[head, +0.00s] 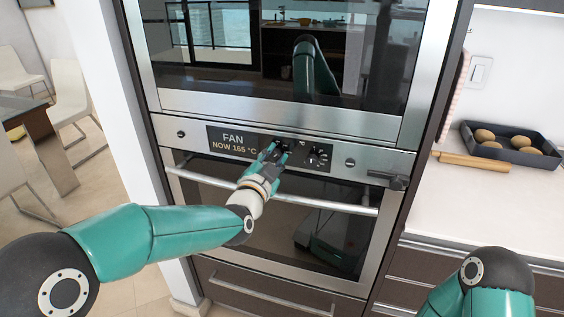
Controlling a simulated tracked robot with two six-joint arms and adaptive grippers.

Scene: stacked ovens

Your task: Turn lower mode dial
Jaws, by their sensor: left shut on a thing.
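The lower oven's control panel (352,153) carries a dark display (232,141) that reads "FAN" and "NOW 165 °C". My left gripper (276,150) is at the panel, just right of the display, with its fingers shut on a dial there. I take it for the mode dial; the fingers hide most of it. A second dark dial (318,154) with small markings around it sits to the right, clear of the gripper. My right arm shows only in part at the bottom right, and its gripper is out of view.
The lower oven door's handle bar (325,205) runs just below the panel, under my left wrist. A dark latch-like part (390,180) sticks out at the right. The upper oven (285,103) is above. A tray (512,145) of buns stands on the right counter (480,205).

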